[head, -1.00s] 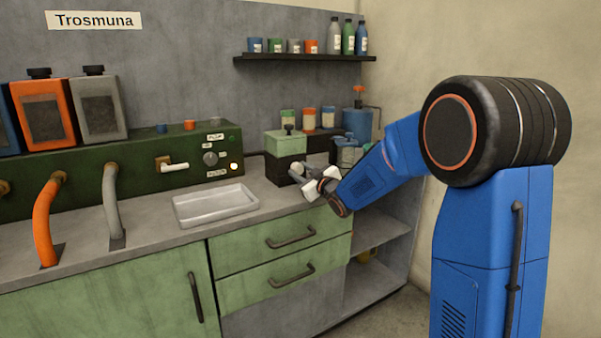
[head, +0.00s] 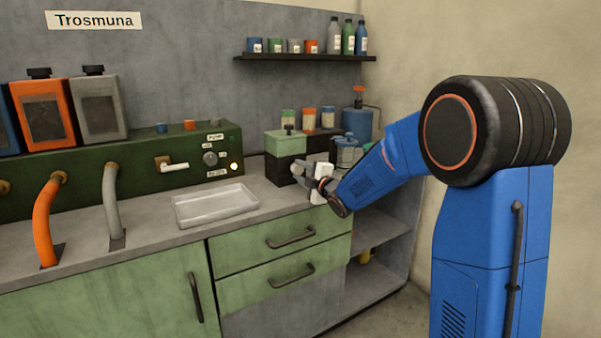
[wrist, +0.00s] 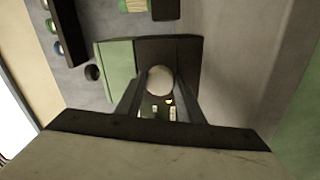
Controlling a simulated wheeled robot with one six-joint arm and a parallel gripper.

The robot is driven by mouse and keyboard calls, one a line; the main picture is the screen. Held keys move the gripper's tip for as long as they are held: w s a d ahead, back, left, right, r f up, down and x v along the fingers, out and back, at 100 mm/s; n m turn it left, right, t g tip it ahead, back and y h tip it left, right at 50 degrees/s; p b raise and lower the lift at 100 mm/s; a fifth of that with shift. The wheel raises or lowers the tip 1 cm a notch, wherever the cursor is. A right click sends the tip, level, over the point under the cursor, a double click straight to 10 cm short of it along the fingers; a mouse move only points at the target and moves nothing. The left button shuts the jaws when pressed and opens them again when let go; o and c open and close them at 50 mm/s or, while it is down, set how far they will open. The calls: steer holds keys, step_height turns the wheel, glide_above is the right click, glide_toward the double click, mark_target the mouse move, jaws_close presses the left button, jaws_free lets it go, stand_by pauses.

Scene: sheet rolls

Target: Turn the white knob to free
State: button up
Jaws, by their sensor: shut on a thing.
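The round white knob (wrist: 160,80) sits on the dark face of a box with a green top (wrist: 118,68), seen sideways in the wrist view. My gripper (wrist: 158,92) is shut on the knob, one finger on each side of it. In the head view the box's green top (head: 286,143) stands at the right end of the counter, and my gripper (head: 303,173) is at its front. There my gripper mostly hides the knob. Small green, yellow-red and white marks show below the knob in the wrist view, too small to read.
A white tray (head: 215,206) lies on the counter left of the box. A green panel (head: 135,172) with a grey dial (head: 210,158) and a white-handled tap stands behind it. Jars (head: 308,118) and a blue container (head: 357,122) stand close behind the box.

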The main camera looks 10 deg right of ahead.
steer(key=n, duration=0.4)
steer(key=shift+f+n, duration=0.1)
steer(key=shift+n, duration=2.7)
steer(key=shift+f, duration=0.1)
steer(key=o, duration=1.1)
steer(key=shift+c, duration=0.2)
steer(key=shift+s, duration=0.1)
steer(key=v, duration=1.7)
steer(key=shift+s, duration=0.15)
